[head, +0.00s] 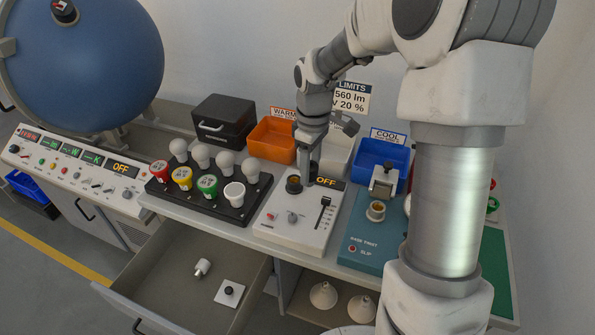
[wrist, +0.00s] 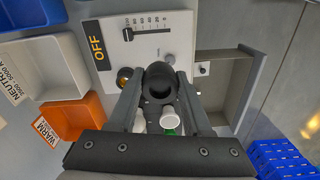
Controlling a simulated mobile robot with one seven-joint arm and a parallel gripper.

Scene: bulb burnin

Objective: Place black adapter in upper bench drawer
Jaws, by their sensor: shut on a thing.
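My gripper (wrist: 160,80) is shut on the black adapter (wrist: 159,86), a dark round piece with a hollow opening, held between the two fingertips in the wrist view. In the head view my gripper (head: 307,168) points down over the white dimmer box, close to its socket; the adapter cannot be made out clearly there. The upper bench drawer (head: 150,308) is pulled open at lower left in the head view. It holds a small white cylindrical piece (head: 202,267) and a white square plate with a black knob (head: 229,293). The drawer (wrist: 242,92) shows at right in the wrist view.
The dimmer box (head: 290,238) has a socket (head: 293,185) and slider. A black rack (head: 236,213) of several bulbs stands left of it, a teal base-twist fixture (head: 358,225) right. Orange (head: 270,140) and blue bins (head: 370,170) are behind. The drawer has bare floor around its contents.

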